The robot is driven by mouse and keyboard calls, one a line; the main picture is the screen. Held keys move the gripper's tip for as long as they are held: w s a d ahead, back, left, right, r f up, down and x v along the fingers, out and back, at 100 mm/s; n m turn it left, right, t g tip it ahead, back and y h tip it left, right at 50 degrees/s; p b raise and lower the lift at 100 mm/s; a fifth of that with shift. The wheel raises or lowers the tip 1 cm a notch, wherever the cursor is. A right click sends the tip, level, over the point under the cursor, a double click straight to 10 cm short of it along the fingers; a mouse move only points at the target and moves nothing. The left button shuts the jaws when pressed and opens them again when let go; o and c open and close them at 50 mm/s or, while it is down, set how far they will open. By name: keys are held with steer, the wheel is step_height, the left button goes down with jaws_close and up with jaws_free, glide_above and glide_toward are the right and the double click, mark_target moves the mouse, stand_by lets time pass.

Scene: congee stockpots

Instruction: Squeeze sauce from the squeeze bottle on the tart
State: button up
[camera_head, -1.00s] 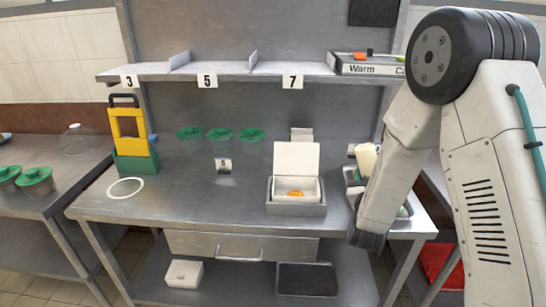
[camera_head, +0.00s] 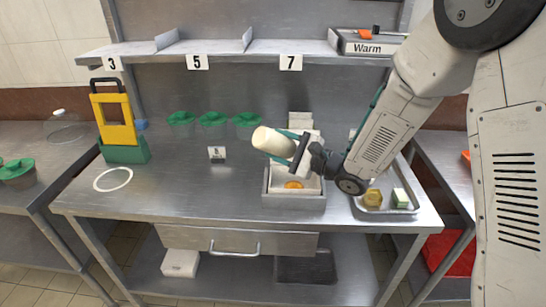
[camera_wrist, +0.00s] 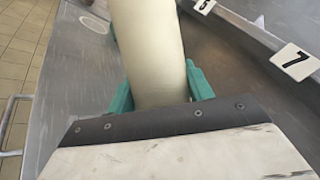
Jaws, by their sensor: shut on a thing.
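The cream squeeze bottle (camera_head: 272,142) is held by my gripper (camera_head: 288,146) above the table, lying nearly sideways and tilted, its far end toward the left. In the wrist view the bottle (camera_wrist: 150,45) sits between the green fingers of my gripper (camera_wrist: 160,92), which are shut on it. The orange tart (camera_head: 293,185) lies in an open box inside a grey tray (camera_head: 294,202), below and slightly right of the bottle. The bottle's tip cannot be made out. My gripper hides part of the box lid.
A metal tray (camera_head: 384,207) with a yellow item and a green-white block stands at the right. Green-lidded containers (camera_head: 213,119) line the back. A yellow-green stand (camera_head: 120,125) and white ring (camera_head: 113,179) are left. The table's middle left is mostly clear.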

steer(key=s+a+n+g, duration=0.1)
steer(key=s+f+n+g, duration=0.1)
steer(key=g, duration=0.1)
steer(key=shift+s+a+f+n+y, duration=0.1)
steer(key=shift+s+a+n+y, duration=0.1)
steer(key=shift+a+n+y, duration=0.15)
steer(key=shift+s+a+f+n, duration=0.1)
steer(key=shift+s+f+n, duration=0.05)
steer(key=shift+s+n, duration=0.15)
steer(key=n+h, duration=0.1)
steer(key=n, duration=0.2)
steer(key=n+h, duration=0.1)
steer(key=shift+s+a+f+n+h, duration=0.25)
steer(key=shift+s+a+n+h, duration=0.1)
steer(key=w+d+n+h, duration=0.1)
steer(key=n, duration=0.1)
steer(key=w+d+r+n+t+h, duration=0.1)
steer(key=w+d+n+h, duration=0.1)
steer(key=shift+d+n+h, duration=0.1)
steer(key=shift+n+h, duration=0.2)
steer(key=shift+n, duration=0.1)
steer(key=w+d+r+n+t+h, duration=0.1)
steer(key=r+n+t+h, duration=0.1)
steer(key=r, duration=0.4)
steer(key=w+d+r+n+t+h, duration=0.2)
steer(key=r+n, duration=0.2)
steer(key=r, duration=0.3)
steer(key=shift+d+r+n, duration=0.15)
steer(key=shift+d+n, duration=0.05)
steer(key=shift+n, duration=0.2)
